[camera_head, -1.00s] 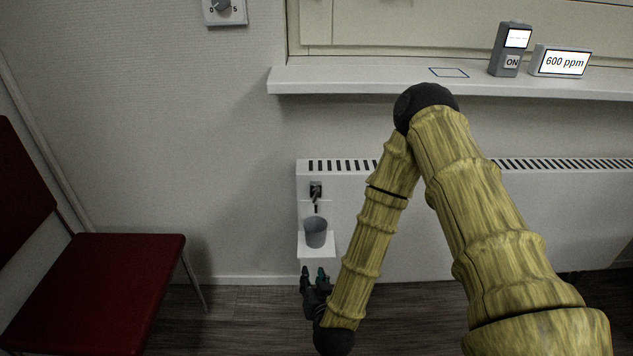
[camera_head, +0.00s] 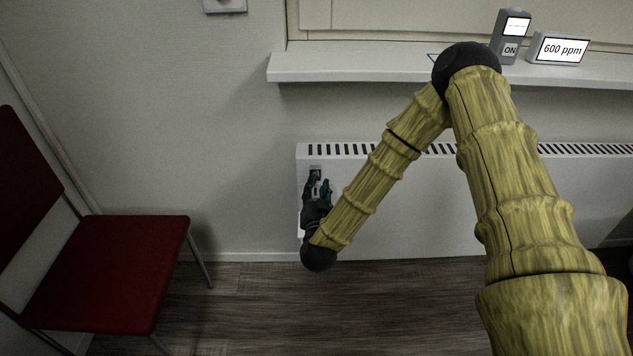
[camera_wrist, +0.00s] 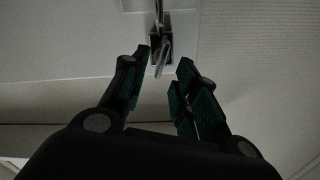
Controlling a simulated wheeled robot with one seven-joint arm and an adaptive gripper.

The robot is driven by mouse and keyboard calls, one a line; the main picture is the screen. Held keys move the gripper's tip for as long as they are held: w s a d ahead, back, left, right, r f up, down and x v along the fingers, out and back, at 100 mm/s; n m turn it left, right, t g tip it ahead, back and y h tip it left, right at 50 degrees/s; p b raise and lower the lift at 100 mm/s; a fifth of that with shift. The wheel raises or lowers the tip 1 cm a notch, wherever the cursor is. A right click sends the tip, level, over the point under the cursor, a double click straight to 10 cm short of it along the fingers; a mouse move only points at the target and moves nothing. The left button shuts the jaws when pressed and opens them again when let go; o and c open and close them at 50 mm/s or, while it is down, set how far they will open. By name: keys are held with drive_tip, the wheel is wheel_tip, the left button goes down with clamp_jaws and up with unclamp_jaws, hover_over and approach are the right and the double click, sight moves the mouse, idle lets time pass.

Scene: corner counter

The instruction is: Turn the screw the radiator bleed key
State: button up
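The radiator bleed key, a thin metal piece, hangs at the bleed screw (camera_wrist: 160,46) on a pale plate near the radiator's left end. The key's lower part (camera_wrist: 163,60) shows between the fingertips in the wrist view. My gripper (camera_wrist: 164,72) is open, with a dark green-padded finger on either side of the key and visible gaps. In the head view my gripper (camera_head: 319,183) is in front of the screw area (camera_head: 315,170) and covers most of it. Whether the tips reach far enough around the key is hard to judge.
The white radiator (camera_head: 440,205) stands under a white windowsill (camera_head: 350,62) with a 600 ppm display (camera_head: 558,49) and a grey ON device (camera_head: 510,37). A red chair (camera_head: 110,270) stands at left. The grey cup seen earlier is hidden behind my gripper.

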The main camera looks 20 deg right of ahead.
sight(316, 180)
drive_tip(key=shift+x, duration=1.7)
clamp_jaws()
